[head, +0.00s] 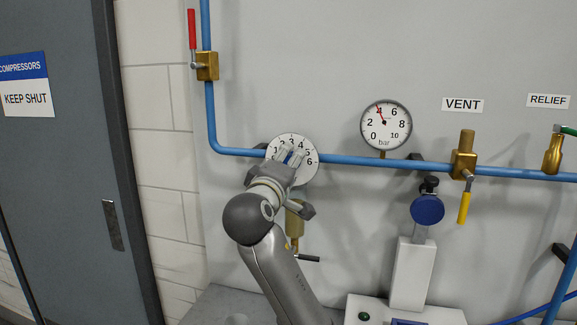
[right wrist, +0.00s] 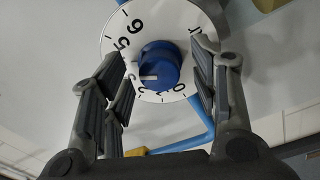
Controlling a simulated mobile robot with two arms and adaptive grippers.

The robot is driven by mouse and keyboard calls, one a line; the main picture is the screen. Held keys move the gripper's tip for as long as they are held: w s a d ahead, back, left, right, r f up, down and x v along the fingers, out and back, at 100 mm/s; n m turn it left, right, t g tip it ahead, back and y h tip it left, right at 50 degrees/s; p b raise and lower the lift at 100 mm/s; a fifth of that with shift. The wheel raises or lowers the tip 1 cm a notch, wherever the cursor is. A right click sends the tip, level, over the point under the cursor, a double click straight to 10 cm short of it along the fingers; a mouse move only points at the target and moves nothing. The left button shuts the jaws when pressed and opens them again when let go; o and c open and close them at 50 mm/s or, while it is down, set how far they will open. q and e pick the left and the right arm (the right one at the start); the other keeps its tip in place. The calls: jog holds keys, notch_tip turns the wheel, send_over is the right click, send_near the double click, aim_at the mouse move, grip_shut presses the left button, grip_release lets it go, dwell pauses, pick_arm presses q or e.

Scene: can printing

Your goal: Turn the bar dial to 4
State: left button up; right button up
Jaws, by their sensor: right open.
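The bar dial (head: 312,170) is a white round plate with black numbers on the grey panel. In the right wrist view the dial plate (right wrist: 180,22) has a blue knob (right wrist: 160,60) at its centre. A white mark on the knob points left, between the 5 and the lower numbers; the 4 is hidden behind a finger. My right gripper (head: 289,156) is in front of the dial. Its fingers (right wrist: 160,85) are open on both sides of the knob, with gaps visible. My left gripper is not in view.
A bar gauge (head: 386,138) right of the dial has its red needle near 4. A blue pipe (head: 345,160) runs past the dial. A red-handled valve (head: 207,66), a yellow-handled vent valve (head: 464,165) and a relief valve (head: 553,152) are on the panel. A grey door (head: 55,190) is at left.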

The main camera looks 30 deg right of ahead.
jog(key=v, duration=1.1)
jog(key=shift+a+f, duration=0.1)
jog(key=shift+a, duration=0.05)
